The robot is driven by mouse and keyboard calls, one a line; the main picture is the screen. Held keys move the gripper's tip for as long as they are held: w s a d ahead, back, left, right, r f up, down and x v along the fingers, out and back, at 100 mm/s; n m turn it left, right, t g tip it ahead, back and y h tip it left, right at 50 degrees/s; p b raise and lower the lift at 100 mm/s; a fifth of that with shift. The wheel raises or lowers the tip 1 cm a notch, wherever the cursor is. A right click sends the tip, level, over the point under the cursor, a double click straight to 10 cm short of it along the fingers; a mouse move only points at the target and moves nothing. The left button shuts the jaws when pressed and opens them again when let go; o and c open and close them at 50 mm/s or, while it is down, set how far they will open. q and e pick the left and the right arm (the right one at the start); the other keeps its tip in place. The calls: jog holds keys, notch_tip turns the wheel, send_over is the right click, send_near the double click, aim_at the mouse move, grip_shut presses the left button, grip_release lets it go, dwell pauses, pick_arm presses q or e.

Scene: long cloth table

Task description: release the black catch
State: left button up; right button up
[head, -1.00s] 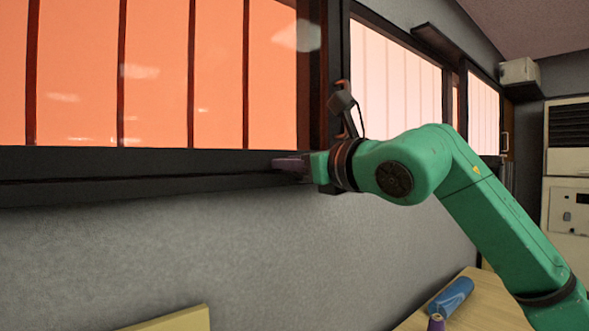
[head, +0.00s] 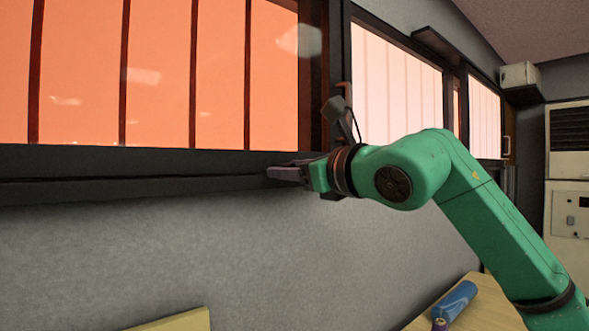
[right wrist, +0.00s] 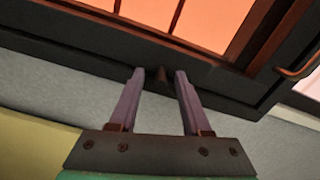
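My right gripper (head: 270,173) is at the lower rail of the dark window frame (head: 130,162), coming from the right. In the right wrist view its two purple fingers (right wrist: 160,74) are apart, pointing at the frame. A small dark stub (right wrist: 162,75), which looks like the black catch, shows on the frame between the fingertips. I see no finger touching it, and its depth between the fingers is hard to tell. In the head view the catch cannot be made out against the dark frame and the gripper. My left gripper is out of view.
Orange-lit window panes (head: 160,75) stand above the rail, with grey wall (head: 120,255) below. A wooden table (head: 480,312) at the lower right holds a blue cylinder (head: 457,298) and a small purple item (head: 440,325). A copper-coloured handle (right wrist: 300,66) is at the right of the wrist view.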

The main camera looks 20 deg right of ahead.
jog(key=shift+s+d+f+b, duration=0.1)
jog(key=shift+s+b, duration=0.2)
jog(key=b+v, duration=0.5)
jog(key=v, duration=0.9)
jog(key=shift+b, duration=0.35)
